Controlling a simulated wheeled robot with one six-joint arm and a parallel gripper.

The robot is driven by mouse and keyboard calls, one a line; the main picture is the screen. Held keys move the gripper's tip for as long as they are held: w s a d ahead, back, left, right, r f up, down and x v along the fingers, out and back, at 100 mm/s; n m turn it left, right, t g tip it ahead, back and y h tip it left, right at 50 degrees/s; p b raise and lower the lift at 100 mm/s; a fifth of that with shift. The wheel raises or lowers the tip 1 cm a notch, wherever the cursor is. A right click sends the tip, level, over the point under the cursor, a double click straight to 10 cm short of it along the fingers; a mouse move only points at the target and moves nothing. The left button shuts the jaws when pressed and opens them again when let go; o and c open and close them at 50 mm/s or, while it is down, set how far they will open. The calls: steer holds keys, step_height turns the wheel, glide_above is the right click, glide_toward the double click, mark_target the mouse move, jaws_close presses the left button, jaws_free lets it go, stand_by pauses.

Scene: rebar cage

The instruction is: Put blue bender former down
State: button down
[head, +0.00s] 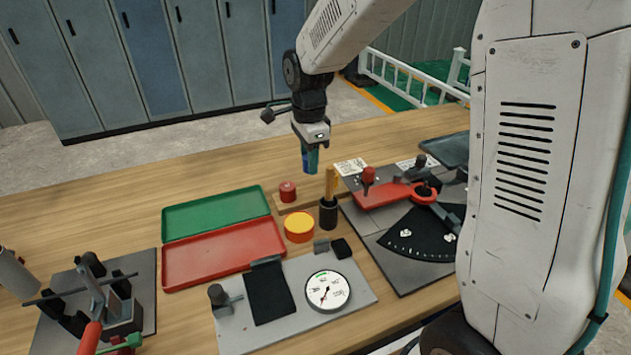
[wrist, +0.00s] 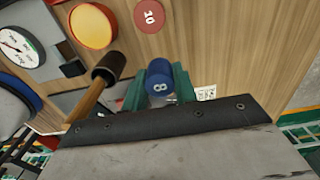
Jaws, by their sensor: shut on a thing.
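The blue bender former (wrist: 159,84), a small cylinder marked 8, is between the green fingers of my gripper (wrist: 160,84) in the wrist view. In the head view my gripper (head: 310,160) is shut on it, above the bench behind the black cup; the blue former (head: 305,160) is mostly hidden by the fingers. A red former (head: 288,191) stands on a low wooden strip to the left of and below my gripper; it shows marked 10 in the wrist view (wrist: 148,15).
A green tray (head: 215,213) and red tray (head: 222,254) lie left. The red-armed bender (head: 385,194) is right, a dial gauge plate (head: 355,298) in front. Bench behind the trays is clear.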

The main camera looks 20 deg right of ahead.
mark_target(311, 192)
steer(key=f, duration=0.3)
steer(key=shift+d+f, duration=0.1)
steer(key=shift+d, duration=0.15)
steer(key=shift+a+f, duration=0.1)
steer(key=shift+f, duration=1.6)
steer(key=shift+f, duration=0.1)
steer(key=c, duration=1.1)
jaws_free()
